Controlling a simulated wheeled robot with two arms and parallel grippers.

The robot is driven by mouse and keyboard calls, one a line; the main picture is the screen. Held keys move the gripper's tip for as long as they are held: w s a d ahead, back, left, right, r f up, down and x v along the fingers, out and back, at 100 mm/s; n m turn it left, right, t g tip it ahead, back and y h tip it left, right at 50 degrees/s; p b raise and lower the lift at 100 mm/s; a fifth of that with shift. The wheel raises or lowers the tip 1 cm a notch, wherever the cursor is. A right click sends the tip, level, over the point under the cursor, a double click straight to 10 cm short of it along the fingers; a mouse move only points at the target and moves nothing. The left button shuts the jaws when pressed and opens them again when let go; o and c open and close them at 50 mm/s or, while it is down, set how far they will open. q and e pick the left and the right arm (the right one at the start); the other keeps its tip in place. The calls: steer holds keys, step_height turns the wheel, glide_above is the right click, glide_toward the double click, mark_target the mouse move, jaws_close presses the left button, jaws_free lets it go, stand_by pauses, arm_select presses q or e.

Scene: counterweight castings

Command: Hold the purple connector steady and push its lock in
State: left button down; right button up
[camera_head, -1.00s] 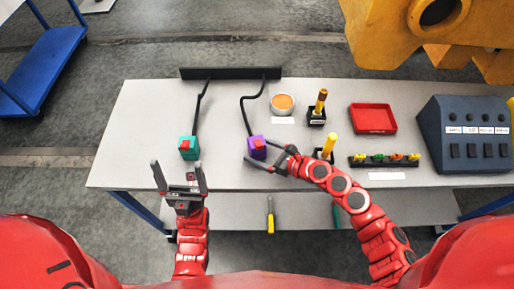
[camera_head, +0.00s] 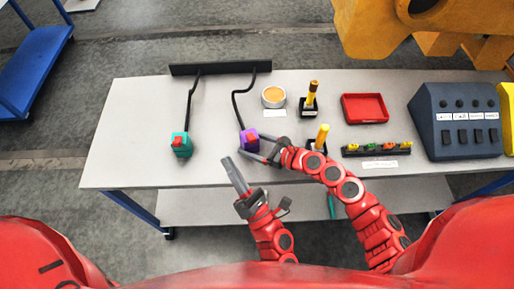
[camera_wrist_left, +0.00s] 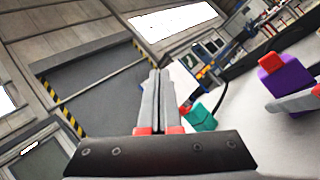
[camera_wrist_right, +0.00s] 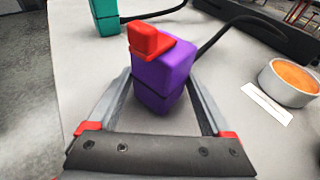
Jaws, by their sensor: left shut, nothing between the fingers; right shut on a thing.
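The purple connector (camera_head: 249,144) stands on the table with a black cable running back from it. Its red lock (camera_wrist_right: 149,40) sticks up at the top edge in the right wrist view. My right gripper (camera_head: 262,148) is shut on the purple connector, one finger on each side. My left gripper (camera_head: 229,161) is shut and empty, its fingers pressed together, in front of the connector and to its left, apart from it. In the left wrist view the purple connector (camera_wrist_left: 285,84) and its red lock (camera_wrist_left: 271,63) show at the right edge.
A teal connector (camera_head: 181,147) with a red lock stands to the left. An orange-filled bowl (camera_head: 273,97), yellow-handled tools (camera_head: 311,94), a red tray (camera_head: 365,108) and a switch console (camera_head: 462,122) stand to the right. The table between the connectors is clear.

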arm_select(q)
steer(key=s+d+f+n+g+h, duration=0.1)
steer(key=s+d+f+n+h, duration=0.1)
steer(key=d, duration=0.3)
steer(key=s+d+f+n+g+h, duration=0.1)
steer(key=s+d+f+n+h, duration=0.2)
steer(key=d+f+h, duration=0.1)
steer(key=shift+d+f+n+g+h, duration=0.35)
steer(key=shift+d+h, duration=0.25)
steer(key=shift+d, duration=0.4)
glide_toward(253, 141)
steer(key=x, duration=0.6)
steer(key=shift+w, duration=0.25)
steer(key=shift+w+a, duration=0.1)
steer(key=shift+w, duration=0.1)
